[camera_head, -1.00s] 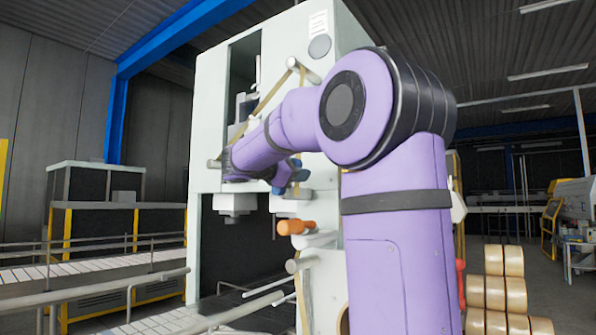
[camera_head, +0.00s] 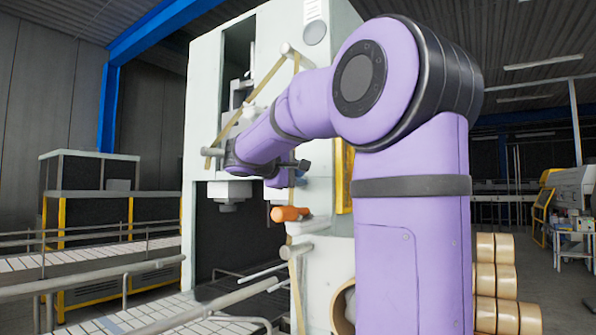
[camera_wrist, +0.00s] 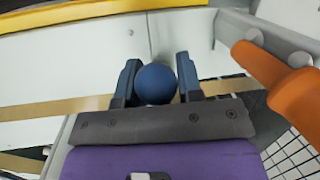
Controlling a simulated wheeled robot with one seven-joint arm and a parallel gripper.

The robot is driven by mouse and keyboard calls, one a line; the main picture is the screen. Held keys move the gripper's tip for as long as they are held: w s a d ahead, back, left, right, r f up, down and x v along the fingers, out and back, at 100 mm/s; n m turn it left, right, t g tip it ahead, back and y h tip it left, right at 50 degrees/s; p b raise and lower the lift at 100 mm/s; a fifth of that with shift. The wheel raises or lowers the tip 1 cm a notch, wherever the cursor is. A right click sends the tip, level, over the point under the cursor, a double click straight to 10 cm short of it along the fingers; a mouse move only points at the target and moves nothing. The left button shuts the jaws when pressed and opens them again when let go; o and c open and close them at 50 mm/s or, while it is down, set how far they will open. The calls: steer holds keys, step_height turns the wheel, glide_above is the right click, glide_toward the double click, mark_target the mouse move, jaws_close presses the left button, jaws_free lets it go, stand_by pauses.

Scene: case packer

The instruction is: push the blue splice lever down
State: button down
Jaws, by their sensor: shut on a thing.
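The blue round knob of the splice lever (camera_wrist: 155,85) sits between the two fingers of my gripper (camera_wrist: 157,82) in the wrist view. The fingers are closed on its left and right sides. The lever's shaft is hidden in that view. In the head view, my gripper (camera_head: 293,172) is at the front of the pale machine (camera_head: 318,188), above an orange handle (camera_head: 290,213). My arm hides the knob there.
The orange handle also shows at the right of the wrist view (camera_wrist: 275,80). A tan tape (camera_wrist: 45,110) runs across behind my fingers. Conveyor rails (camera_head: 90,280) lie at the left, and tan rolls (camera_head: 495,285) are stacked at the right.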

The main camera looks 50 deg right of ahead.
steer(key=shift+f+m, duration=0.25)
steer(key=shift+m, duration=0.05)
steer(key=shift+f, duration=0.1)
steer(key=c, duration=0.8)
jaws_free()
steer(key=v, duration=1.1)
steer(key=shift+s, duration=0.15)
